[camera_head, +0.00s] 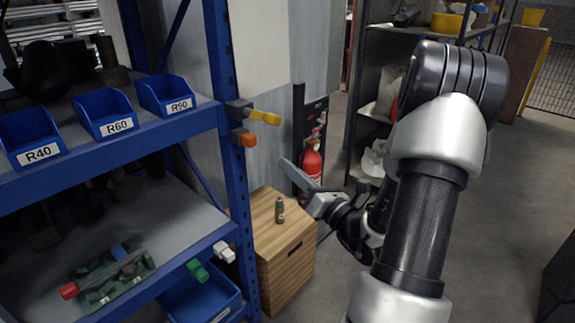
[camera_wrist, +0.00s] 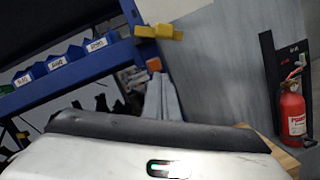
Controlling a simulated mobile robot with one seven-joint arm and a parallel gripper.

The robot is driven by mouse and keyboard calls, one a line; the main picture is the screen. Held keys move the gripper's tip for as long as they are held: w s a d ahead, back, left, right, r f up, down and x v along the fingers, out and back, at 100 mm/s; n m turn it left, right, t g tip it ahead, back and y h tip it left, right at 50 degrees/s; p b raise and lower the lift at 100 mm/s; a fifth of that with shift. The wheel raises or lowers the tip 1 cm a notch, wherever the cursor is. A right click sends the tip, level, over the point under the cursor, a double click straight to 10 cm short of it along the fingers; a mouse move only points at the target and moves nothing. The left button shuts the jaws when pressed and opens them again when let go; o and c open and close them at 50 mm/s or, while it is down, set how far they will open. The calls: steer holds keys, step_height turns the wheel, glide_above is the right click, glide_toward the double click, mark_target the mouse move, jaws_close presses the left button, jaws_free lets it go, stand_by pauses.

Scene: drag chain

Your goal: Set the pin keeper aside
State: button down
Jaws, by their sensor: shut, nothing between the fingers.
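I cannot tell for sure which part is the pin keeper. A yellow part (camera_head: 264,118) and an orange part (camera_head: 245,138) sit on dark holders on the blue rack upright. The yellow part also shows in the wrist view (camera_wrist: 160,32), beyond my fingertips. My gripper (camera_head: 287,168) is shut and empty, in the air above the wooden cabinet, right of and below the yellow part. Its fingers show together in the wrist view (camera_wrist: 160,80).
Blue bins (camera_head: 103,114) labelled R40, R60 and R90 stand on the upper shelf. A green fixture (camera_head: 112,277) lies on the lower shelf. A small bottle (camera_head: 280,210) stands on the wooden cabinet (camera_head: 290,262). A red extinguisher (camera_head: 312,163) is behind my gripper.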

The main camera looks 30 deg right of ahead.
mark_target(280, 123)
steer(key=w+r, duration=0.5)
steer(key=w, duration=0.3)
steer(key=shift+b, duration=0.4)
steer(key=shift+w+d+r+n, duration=0.1)
steer(key=shift+w+n, duration=0.05)
steer(key=shift+n, duration=0.25)
steer(key=shift+w+d+r+n+g+y+b, duration=0.15)
steer(key=shift+d+r+n+y+b, duration=0.35)
steer(key=shift+n, duration=0.9)
steer(key=shift+w+d+r+n+g+y+b, duration=0.1)
steer(key=shift+d+r+n+y+b, duration=0.35)
steer(key=shift+n, duration=0.95)
steer(key=shift+w+d+r+n+g+y+b, duration=0.25)
steer(key=shift+n+y, duration=0.4)
steer(key=shift+n, duration=0.75)
steer(key=shift+s+r, duration=0.1)
steer(key=shift+r, duration=0.05)
